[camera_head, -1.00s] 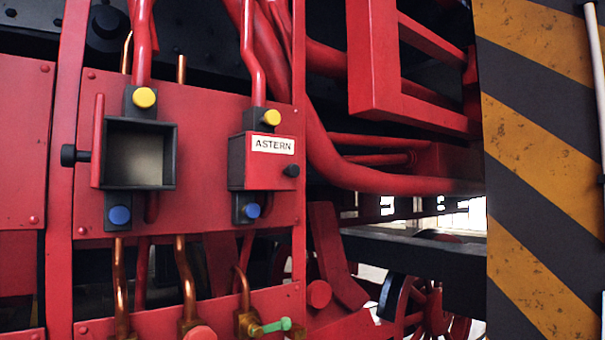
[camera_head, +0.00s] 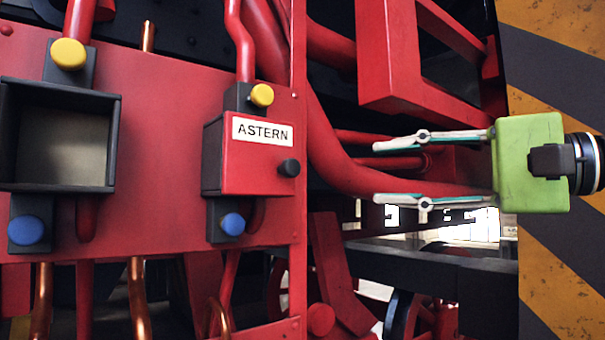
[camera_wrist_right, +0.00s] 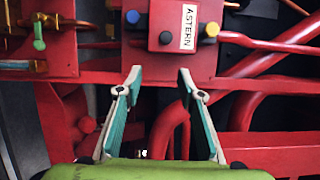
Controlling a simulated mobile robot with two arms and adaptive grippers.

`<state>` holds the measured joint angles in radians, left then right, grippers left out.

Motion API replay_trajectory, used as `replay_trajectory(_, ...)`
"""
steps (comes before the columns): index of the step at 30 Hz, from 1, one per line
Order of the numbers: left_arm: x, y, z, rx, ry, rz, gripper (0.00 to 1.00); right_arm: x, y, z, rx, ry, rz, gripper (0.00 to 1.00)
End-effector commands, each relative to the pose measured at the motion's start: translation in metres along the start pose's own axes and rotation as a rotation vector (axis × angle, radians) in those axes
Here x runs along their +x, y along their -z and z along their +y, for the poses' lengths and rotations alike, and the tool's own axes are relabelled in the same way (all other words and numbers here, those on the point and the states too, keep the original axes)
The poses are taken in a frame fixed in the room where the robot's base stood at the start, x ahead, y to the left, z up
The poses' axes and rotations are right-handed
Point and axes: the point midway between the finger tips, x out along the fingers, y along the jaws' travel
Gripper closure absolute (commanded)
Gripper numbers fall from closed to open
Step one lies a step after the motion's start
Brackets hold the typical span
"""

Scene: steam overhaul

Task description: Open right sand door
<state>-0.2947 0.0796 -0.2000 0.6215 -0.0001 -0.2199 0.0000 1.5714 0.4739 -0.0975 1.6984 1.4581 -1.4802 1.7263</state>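The right sand door (camera_head: 258,173) is the red front of a small box, with a white ASTERN plate (camera_head: 262,131) and a black knob (camera_head: 289,167) at its right edge. It is closed. In the right wrist view the ASTERN plate (camera_wrist_right: 188,27) and the black knob (camera_wrist_right: 165,38) show just beyond the fingers. My right gripper (camera_head: 376,172) is open and empty, to the right of the knob and apart from it, its fingers pointing left. In the right wrist view its two spread fingers (camera_wrist_right: 160,74) point at the box. My left gripper is not in view.
The left sand box (camera_head: 62,137) stands open and looks empty. Yellow knobs (camera_head: 261,95) and blue knobs (camera_head: 232,223) sit above and below the boxes. Thick red pipes (camera_head: 345,165) and a red frame (camera_head: 385,60) lie behind my right gripper. A striped panel (camera_head: 555,290) is at the right.

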Motion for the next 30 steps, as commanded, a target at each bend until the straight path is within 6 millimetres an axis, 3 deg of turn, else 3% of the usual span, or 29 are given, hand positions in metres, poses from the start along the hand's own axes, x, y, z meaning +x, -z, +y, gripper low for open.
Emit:
replay_trajectory(3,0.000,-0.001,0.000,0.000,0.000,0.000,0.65,-0.011,-0.024,-0.009,-0.018,-0.007,-0.021,0.65)
replay_trajectory(8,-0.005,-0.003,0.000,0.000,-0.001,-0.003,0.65,-0.001,-0.028,-0.011,-0.017,-0.011,-0.026,0.65)
replay_trajectory(21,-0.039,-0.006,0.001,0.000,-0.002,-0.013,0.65,0.088,-0.030,-0.012,-0.016,-0.011,-0.028,0.65)
replay_trajectory(30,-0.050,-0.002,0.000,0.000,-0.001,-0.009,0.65,0.122,-0.030,-0.009,-0.016,-0.010,-0.025,0.65)
